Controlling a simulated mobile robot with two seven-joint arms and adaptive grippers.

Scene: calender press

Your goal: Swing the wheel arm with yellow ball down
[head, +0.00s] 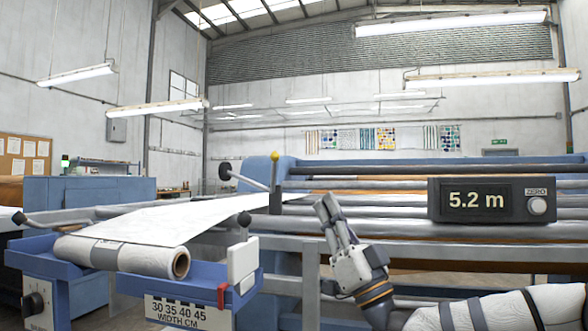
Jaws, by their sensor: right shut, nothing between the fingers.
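A small yellow ball (275,155) tops a slim grey upright arm (275,185) at the left end of the blue press. Another black round part (244,219) is lower, near the sheet's edge. I cannot tell which round part belongs to the yellow-ball arm. My right gripper (327,201) is shut and empty, pointing up, to the right of and lower than the yellow ball in the picture. My left gripper is out of view.
A white roll (140,256) lies on a blue bracket at left, its sheet (190,216) running towards the press. A display (487,200) reads 5.2 m at right. Grey rollers (380,185) span the press behind my right gripper. A width scale (175,312) is at lower left.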

